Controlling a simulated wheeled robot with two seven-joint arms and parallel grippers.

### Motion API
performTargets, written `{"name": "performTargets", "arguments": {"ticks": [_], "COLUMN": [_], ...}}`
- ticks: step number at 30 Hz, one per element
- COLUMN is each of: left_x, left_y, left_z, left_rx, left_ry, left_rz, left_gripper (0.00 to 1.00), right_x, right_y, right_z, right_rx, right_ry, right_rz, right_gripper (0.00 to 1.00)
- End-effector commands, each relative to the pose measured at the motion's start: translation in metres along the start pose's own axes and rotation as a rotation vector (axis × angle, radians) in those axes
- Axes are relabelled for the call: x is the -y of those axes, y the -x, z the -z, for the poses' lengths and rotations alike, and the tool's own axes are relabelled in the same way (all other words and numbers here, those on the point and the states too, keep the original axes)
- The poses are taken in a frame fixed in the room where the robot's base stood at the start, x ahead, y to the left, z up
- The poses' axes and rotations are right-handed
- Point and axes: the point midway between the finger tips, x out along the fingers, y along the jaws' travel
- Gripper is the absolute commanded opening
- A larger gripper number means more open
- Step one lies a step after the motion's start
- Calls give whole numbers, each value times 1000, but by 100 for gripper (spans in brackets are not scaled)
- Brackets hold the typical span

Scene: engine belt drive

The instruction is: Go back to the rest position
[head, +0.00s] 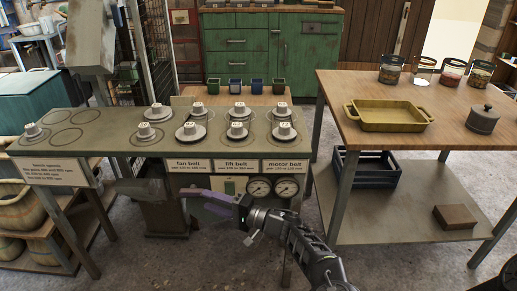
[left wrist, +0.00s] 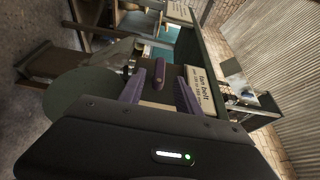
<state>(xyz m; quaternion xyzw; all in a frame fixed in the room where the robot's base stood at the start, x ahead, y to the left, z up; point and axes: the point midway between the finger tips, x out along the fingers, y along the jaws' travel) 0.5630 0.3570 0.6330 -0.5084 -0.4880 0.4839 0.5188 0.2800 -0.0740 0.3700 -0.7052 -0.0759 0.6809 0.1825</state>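My left gripper (head: 205,203), with purple fingers, is in front of the bench below the fan belt sign (head: 188,165). In the left wrist view its two purple fingers (left wrist: 160,95) stand apart with a gap between them. A small purple rounded piece (left wrist: 158,72) shows in that gap; I cannot tell whether it is near or touching. The bench (head: 105,143) carries several numbered pulley discs (head: 158,113). The fan belt sign also shows in the left wrist view (left wrist: 200,88). My right gripper is not in view.
Two dial gauges (head: 272,187) sit on the bench front, close to my left arm. A wooden table (head: 345,95) with a yellow tray (head: 388,116) stands to the right. A blue crate (head: 365,168) is on its lower shelf. Grey floor is open in front.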

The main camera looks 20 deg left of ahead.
Motion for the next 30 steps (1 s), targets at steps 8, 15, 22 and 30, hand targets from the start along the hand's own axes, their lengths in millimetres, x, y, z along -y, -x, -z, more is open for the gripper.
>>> {"name": "performTargets", "arguments": {"ticks": [8, 15, 22, 30], "left_x": [-20, -118, -257, -340], "left_y": [-13, -50, -27, 130], "left_z": [-12, -76, -196, -299], "left_rx": [25, 123, 247, 309], "left_ry": [-32, -165, -288, -216], "left_rz": [-50, -309, -777, -1418], "left_gripper": [40, 40, 40, 40], "right_x": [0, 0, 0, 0], "right_y": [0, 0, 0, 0], "right_z": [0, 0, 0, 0], "right_rx": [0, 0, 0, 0], "right_ry": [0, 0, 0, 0], "right_rz": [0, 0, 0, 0], "right_gripper": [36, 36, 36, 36]}}
